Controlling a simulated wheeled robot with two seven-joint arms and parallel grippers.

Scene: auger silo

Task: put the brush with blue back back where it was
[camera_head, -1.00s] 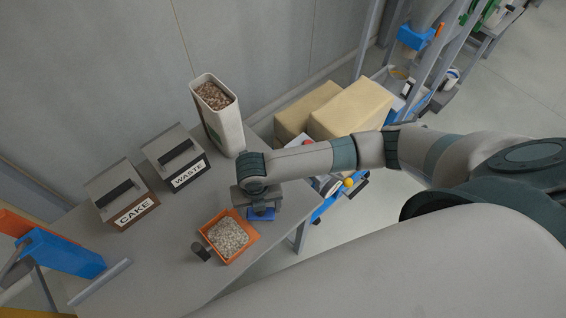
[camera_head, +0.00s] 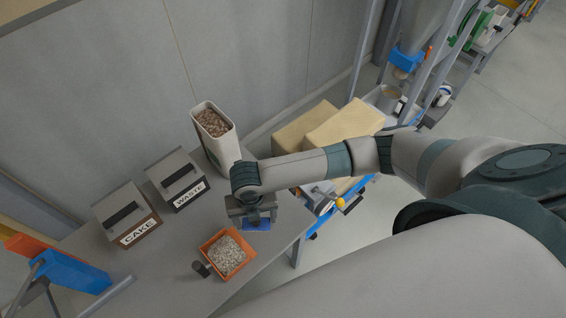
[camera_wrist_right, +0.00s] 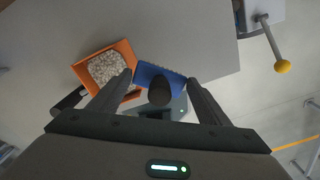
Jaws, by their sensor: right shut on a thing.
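The brush with blue back (camera_head: 257,225) is in my right gripper (camera_head: 254,214), over the table beside the orange pan. In the right wrist view the brush's blue back (camera_wrist_right: 150,72) lies under the gripper, with a dark round knob (camera_wrist_right: 160,92) between the two fingers. The right gripper is shut on this knob. I cannot tell whether the brush touches the table. The orange pan (camera_head: 210,247) holds grey-white pellets and has a dark handle. My left gripper is not in view.
Two lidded bins, marked CAKE (camera_head: 126,213) and WASTE (camera_head: 177,178), stand at the table's back left. A tall white container (camera_head: 221,150) of brown pellets stands behind the gripper. A blue and orange piece (camera_head: 70,272) is at the left. The table's right edge is close to the brush.

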